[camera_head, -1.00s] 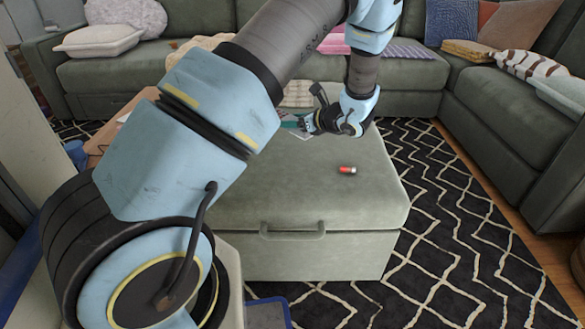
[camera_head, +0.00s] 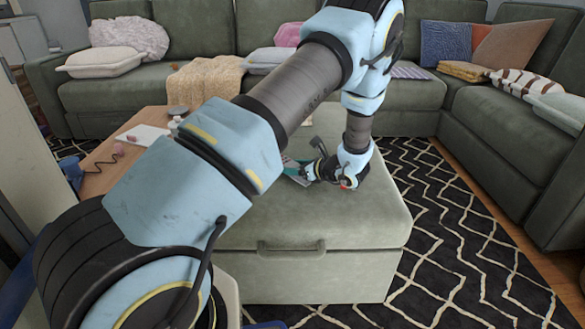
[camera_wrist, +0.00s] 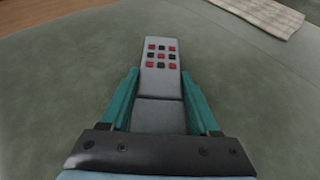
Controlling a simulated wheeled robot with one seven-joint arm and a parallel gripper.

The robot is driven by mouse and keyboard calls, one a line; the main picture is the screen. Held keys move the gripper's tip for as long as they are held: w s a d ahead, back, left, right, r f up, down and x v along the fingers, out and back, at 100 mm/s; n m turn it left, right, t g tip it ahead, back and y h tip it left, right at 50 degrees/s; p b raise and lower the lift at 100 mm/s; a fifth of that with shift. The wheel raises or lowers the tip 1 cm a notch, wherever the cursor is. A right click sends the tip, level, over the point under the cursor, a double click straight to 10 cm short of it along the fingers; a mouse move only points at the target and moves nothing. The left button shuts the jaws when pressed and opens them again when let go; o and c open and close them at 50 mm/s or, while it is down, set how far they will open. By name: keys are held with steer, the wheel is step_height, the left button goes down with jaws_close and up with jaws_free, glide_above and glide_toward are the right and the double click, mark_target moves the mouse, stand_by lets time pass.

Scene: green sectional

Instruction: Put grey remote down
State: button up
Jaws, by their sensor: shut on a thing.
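The grey remote (camera_wrist: 161,70) shows in the wrist view with red and dark buttons on its far part. It lies lengthwise between the teal fingers of my gripper (camera_wrist: 160,82), which is shut on it. Below it is the grey-green top of the ottoman (camera_wrist: 60,90). I cannot tell whether the remote touches that surface. The remote is hard to make out there.
A small red object (camera_head: 345,183) on the ottoman is mostly hidden by my wrist. A wooden table (camera_head: 95,180) stands left. The green sectional (camera_head: 190,80) runs behind and right. The ottoman's front right is clear.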

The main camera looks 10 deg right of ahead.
steer(key=o, duration=1.5)
steer(key=shift+f, duration=0.1)
steer(key=shift+c, duration=0.2)
